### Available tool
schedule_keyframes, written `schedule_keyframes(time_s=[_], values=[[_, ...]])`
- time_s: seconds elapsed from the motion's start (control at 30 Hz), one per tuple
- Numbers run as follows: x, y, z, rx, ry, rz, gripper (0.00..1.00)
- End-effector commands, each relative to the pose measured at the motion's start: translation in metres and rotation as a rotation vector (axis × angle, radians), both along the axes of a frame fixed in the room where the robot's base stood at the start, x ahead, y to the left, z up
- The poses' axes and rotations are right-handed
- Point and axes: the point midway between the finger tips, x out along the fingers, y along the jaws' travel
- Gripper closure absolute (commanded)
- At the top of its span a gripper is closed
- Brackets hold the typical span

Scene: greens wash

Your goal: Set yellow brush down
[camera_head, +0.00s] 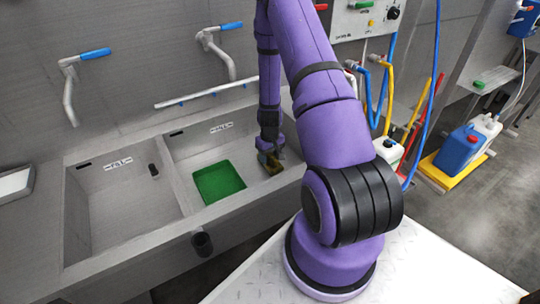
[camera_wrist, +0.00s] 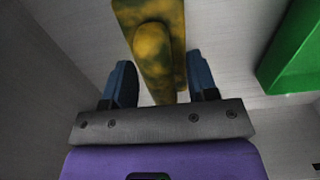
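The yellow brush (camera_wrist: 153,45), mottled with dark stains, lies in the right sink basin (camera_head: 182,160). In the wrist view its raised grip points toward my gripper (camera_wrist: 162,80). My gripper is open, with one blue-grey finger on each side of the brush's near end. A gap shows between the brush and the left finger; the right finger is close beside it, and I cannot tell if they touch. In the head view the brush (camera_head: 271,164) shows small and dark below my gripper (camera_head: 270,148), partly hidden by it.
A green tray (camera_head: 219,182) lies in the same basin, left of the brush; it also shows in the wrist view (camera_wrist: 292,50). The left basin (camera_head: 120,200) is empty. Basin walls stand close to my gripper. Taps with blue handles (camera_head: 95,54) are behind the basins.

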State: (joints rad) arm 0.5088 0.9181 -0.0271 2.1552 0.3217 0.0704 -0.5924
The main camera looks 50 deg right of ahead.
Motion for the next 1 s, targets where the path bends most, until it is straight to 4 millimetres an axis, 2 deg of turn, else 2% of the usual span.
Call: schedule_keyframes(time_s=[0.23,0.37,0.47,0.8,1.0], values=[[0.000,0.000,0.001,0.000,0.000,0.000,0.47],[0.000,0.000,0.008,-0.001,-0.002,0.001,0.47],[0.001,0.000,0.021,-0.002,-0.003,0.002,0.47],[0.001,0.000,0.081,-0.002,-0.004,0.002,0.47],[0.000,0.000,0.109,-0.001,-0.002,0.000,0.47]])
